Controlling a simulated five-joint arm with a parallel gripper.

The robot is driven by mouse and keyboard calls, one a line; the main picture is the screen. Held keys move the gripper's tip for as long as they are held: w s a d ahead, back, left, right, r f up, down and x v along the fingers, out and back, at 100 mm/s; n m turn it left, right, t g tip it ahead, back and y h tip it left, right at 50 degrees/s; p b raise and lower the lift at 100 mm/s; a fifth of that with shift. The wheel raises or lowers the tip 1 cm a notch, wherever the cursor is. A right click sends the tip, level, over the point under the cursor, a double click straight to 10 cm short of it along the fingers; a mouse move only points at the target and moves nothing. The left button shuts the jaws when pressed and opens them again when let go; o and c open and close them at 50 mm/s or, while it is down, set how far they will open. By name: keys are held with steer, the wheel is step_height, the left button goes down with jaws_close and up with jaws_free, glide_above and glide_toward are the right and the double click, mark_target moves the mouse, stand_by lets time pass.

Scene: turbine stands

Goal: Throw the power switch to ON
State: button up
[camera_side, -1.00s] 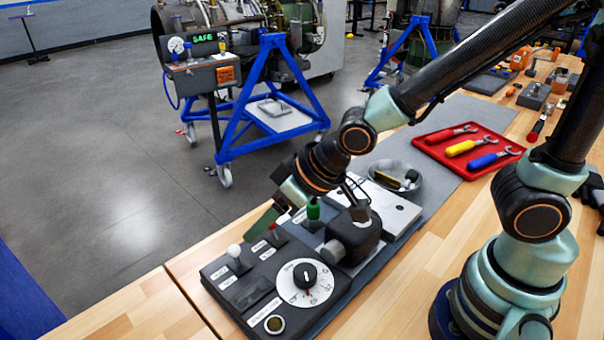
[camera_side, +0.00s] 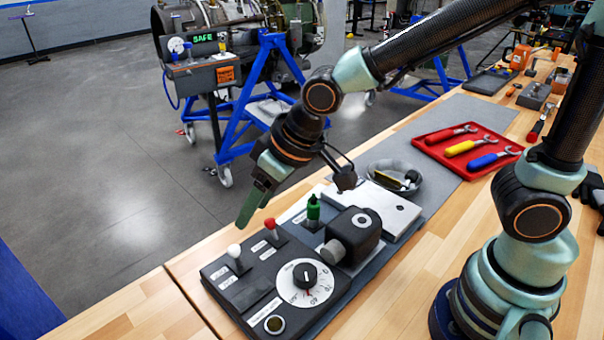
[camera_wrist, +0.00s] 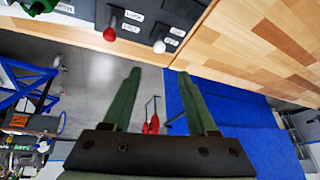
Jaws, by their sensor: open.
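The dark control panel (camera_side: 240,290) lies on the bench and bears a white-tipped lever (camera_side: 234,251), a red-tipped lever (camera_side: 270,224) and a green-tipped lever (camera_side: 313,208). Small white labels sit beside them, too small to read surely, so I cannot tell which lever is the power switch. My gripper (camera_side: 246,222) is open and empty, its green fingers above and behind the panel near the red and white tips. In the wrist view, my gripper (camera_wrist: 160,74) points between the red tip (camera_wrist: 109,34) and the white tip (camera_wrist: 160,46), touching neither.
A white dial (camera_side: 305,283) is on the panel's front right, with a dark block-shaped device (camera_side: 352,235) beside it. A bowl (camera_side: 405,168) and red tray of wrenches (camera_side: 465,147) lie farther right.

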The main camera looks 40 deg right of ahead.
mark_target(234, 247)
steer(key=shift+w+a+r+g+h, duration=0.95)
steer(key=shift+w+g+h, duration=0.35)
steer(key=shift+w+g, duration=1.15)
steer(key=f, duration=1.2)
steer(key=shift+a+f, duration=0.1)
steer(key=shift+a, duration=0.3)
steer(key=shift+c, duration=0.2)
jaws_close()
